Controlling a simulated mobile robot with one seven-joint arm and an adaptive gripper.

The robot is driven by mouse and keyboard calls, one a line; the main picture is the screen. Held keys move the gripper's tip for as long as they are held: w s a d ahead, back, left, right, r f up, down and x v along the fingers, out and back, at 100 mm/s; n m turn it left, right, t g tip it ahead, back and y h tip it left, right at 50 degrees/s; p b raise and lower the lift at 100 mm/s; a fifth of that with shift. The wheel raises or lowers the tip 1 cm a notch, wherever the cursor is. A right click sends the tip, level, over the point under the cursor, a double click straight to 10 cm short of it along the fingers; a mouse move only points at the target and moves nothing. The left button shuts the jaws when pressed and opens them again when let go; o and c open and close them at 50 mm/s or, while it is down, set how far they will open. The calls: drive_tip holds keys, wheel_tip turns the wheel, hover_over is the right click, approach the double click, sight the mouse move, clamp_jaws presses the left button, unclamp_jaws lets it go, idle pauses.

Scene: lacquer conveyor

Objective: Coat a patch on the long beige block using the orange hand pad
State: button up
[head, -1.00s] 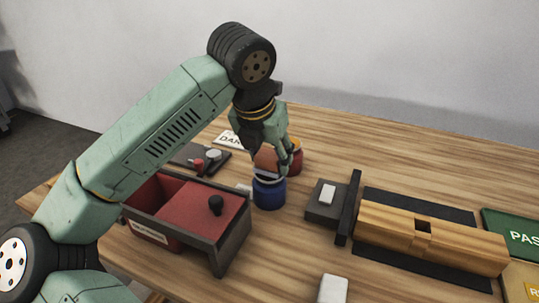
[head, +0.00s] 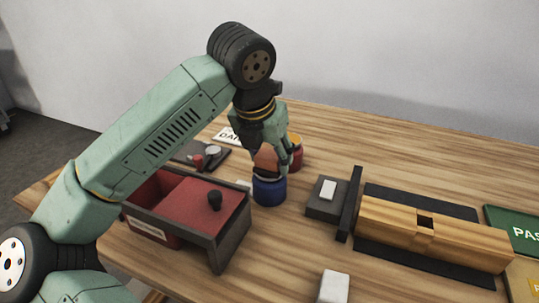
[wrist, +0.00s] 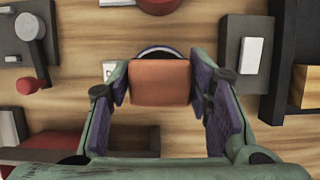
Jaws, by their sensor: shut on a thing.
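My gripper (head: 268,160) is shut on the orange hand pad (wrist: 160,82), which sits between the two fingers in the wrist view. The pad also shows in the head view (head: 265,158), just over a blue pot (head: 269,191). In the wrist view the pad covers most of the pot, so I cannot tell whether they touch. The long beige block (head: 460,243) lies on a dark belt (head: 440,208) at the right, with a dark square spot and a band near its middle. It is well apart from my gripper.
A red pot (head: 296,158) stands behind the blue one. A red-lined box (head: 225,240) with a black knob is at front left. A dark fixture (head: 322,208) and upright plate stand left of the block. A white block (head: 333,287) is near the front.

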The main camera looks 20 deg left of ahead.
sight(269, 154)
drive_tip(key=shift+f, duration=0.35)
drive_tip(key=shift+r, duration=0.15)
idle(0.6)
drive_tip(key=shift+r+p, duration=1.65)
drive_tip(key=shift+r, duration=1.75)
